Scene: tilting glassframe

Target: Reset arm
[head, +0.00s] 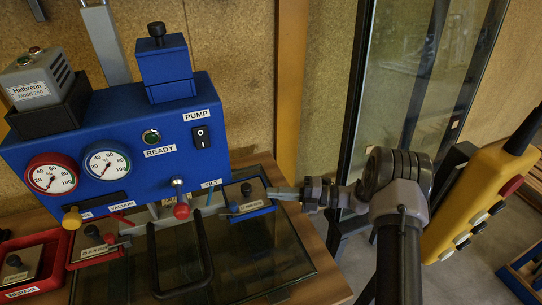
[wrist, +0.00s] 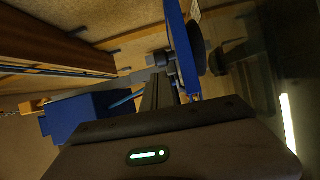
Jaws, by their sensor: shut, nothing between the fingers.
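My arm reaches in from the right in the head view. My gripper (head: 283,192) points left, with its fingers shut and empty. Its tip lies at the right edge of a small blue-based box with a black knob (head: 246,190); I cannot tell whether they touch. In the wrist view, my gripper's dark body with green lights fills the bottom, and a blue part and a round dark disc (wrist: 194,50) show beyond it.
A blue control unit (head: 120,130) with gauges, a pump switch and a red-tipped tilt lever (head: 180,205) stands at left. A glass panel (head: 425,70) stands behind my arm. A yellow pendant (head: 475,200) hangs at right. A red box (head: 30,265) sits lower left.

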